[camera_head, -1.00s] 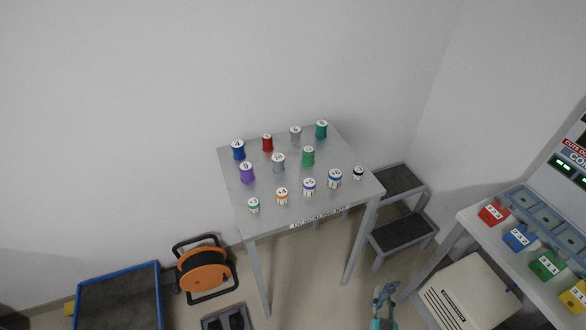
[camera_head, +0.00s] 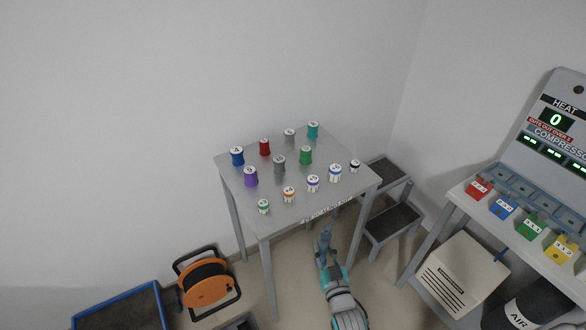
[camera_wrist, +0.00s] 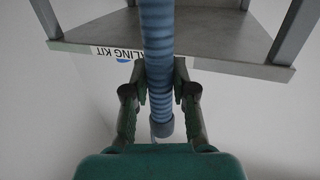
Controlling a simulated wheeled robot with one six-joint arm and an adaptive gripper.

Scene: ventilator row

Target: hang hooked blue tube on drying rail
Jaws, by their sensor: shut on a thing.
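My gripper (camera_wrist: 160,92) is shut on a ribbed blue tube (camera_wrist: 158,45) in the wrist view. The tube runs up out of the top of that view, and its lower end with a darker cuff shows between the fingers. In the head view my gripper (camera_head: 325,250) is low in front of the table's front edge, and the tube (camera_head: 326,234) shows small above it. I cannot make out the tube's hook. No drying rail can be clearly identified in either view.
A grey table (camera_head: 232,205) bears several coloured spools and stands just behind my gripper. A step stool (camera_head: 395,222) is at its right. An orange cable reel (camera_head: 207,287) and blue-edged tray (camera_head: 120,312) lie left. A console bench (camera_head: 463,200) stands at far right.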

